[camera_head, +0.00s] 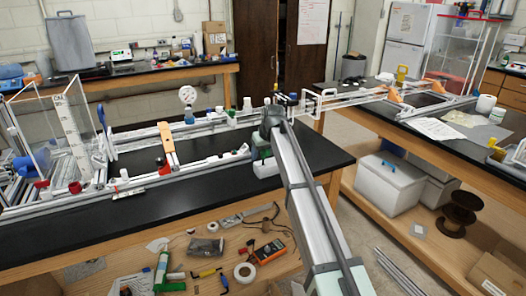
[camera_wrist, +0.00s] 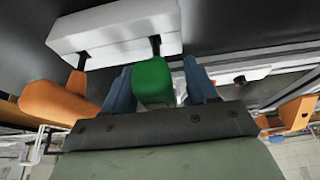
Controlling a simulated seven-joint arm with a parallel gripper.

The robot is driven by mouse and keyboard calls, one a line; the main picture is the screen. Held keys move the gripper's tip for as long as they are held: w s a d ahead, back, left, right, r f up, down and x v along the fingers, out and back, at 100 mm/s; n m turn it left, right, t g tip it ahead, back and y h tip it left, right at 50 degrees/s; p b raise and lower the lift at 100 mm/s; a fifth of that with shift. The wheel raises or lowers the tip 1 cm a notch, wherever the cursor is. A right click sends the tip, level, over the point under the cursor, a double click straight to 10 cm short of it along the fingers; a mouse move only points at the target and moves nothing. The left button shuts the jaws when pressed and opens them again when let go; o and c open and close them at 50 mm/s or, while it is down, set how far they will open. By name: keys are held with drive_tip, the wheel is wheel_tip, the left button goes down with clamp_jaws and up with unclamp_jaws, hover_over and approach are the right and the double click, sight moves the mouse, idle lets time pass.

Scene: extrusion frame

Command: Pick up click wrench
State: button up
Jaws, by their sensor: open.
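I cannot make out for certain which thing is the click wrench. In the wrist view, my gripper (camera_wrist: 160,76) has its two blue fingers apart. A rounded green piece (camera_wrist: 152,82) shows between them; I cannot tell whether it touches either finger. A white block (camera_wrist: 115,30) with dark pegs lies just beyond the fingertips. In the head view, my arm reaches over the right end of the near black bench (camera_head: 305,152), and my fingers are mostly hidden behind it. A white container (camera_head: 265,169) with green above it shows there.
An aluminium extrusion frame (camera_head: 205,165) runs along the bench, with an orange bracket (camera_head: 167,138) on it. Orange parts (camera_wrist: 55,102) flank my gripper in the wrist view. Loose tools and a multimeter (camera_head: 270,251) lie on the lower shelf. The bench front is clear.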

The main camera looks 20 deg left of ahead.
drive_tip(key=shift+c, duration=0.2)
drive_tip(key=c, duration=1)
drive_tip(key=shift+r, duration=5.05)
drive_tip(key=o, duration=0.5)
clamp_jaws()
wheel_tip(320, 180, up, 6)
drive_tip(key=shift+r, duration=0.25)
